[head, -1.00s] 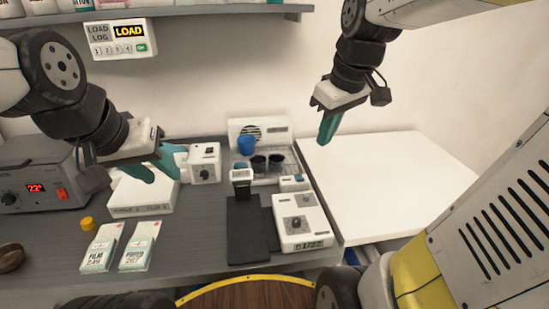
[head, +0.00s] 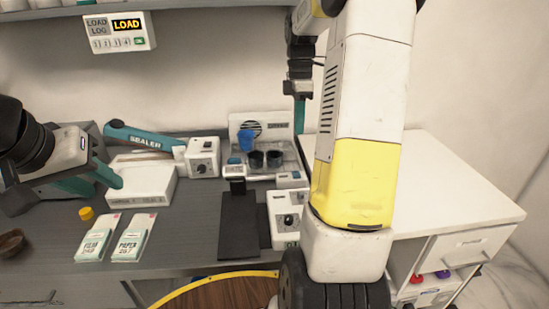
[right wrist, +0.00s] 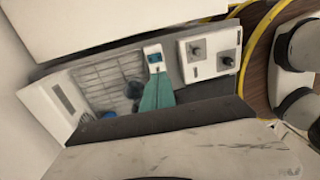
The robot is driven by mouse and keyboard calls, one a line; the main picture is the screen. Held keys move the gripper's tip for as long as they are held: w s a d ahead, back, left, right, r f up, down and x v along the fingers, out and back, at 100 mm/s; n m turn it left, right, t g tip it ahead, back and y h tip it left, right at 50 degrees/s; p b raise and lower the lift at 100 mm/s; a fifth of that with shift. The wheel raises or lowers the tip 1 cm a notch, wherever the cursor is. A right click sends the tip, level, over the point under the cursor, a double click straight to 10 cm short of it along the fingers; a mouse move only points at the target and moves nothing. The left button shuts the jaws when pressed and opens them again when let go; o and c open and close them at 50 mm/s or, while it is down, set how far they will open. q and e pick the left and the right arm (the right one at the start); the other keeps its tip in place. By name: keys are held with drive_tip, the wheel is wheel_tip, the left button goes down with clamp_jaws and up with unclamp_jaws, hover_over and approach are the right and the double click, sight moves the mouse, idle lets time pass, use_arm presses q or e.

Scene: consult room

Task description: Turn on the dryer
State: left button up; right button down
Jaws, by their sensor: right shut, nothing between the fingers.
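The dryer (head: 262,126) is a white unit with a round vent and a rack, at the back of the grey bench. It also shows in the right wrist view (right wrist: 45,104). A small white box with a blue switch (head: 292,179) sits at its front right; the blue switch is clear in the right wrist view (right wrist: 153,55). My right gripper (head: 299,125) is shut and empty, above the dryer's right side. In the right wrist view its teal fingers (right wrist: 157,92) point toward the blue switch; contact cannot be told. My left gripper (head: 104,189) is open and empty over a white box.
Dark cups (head: 257,159) and a blue cup (head: 246,139) are on the dryer rack. A white device with a knob (head: 288,222) and a black pad (head: 238,225) lie in front. The white side table (head: 455,195) is clear.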

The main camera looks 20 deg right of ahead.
sight(297, 176)
drive_tip(key=shift+f, duration=0.1)
drive_tip(key=f, duration=0.4)
drive_tip(key=s+f, duration=0.1)
drive_tip(key=f, duration=0.8)
drive_tip(key=shift+s+a+f, duration=0.2)
drive_tip(key=shift+s+f, duration=0.15)
drive_tip(key=shift+s, duration=0.05)
drive_tip(key=shift+s+f, duration=0.1)
drive_tip(key=shift+f, duration=0.1)
drive_tip(key=shift+w+d+r, duration=0.15)
drive_tip(key=shift+w+r, duration=0.05)
drive_tip(key=shift+w, duration=0.65)
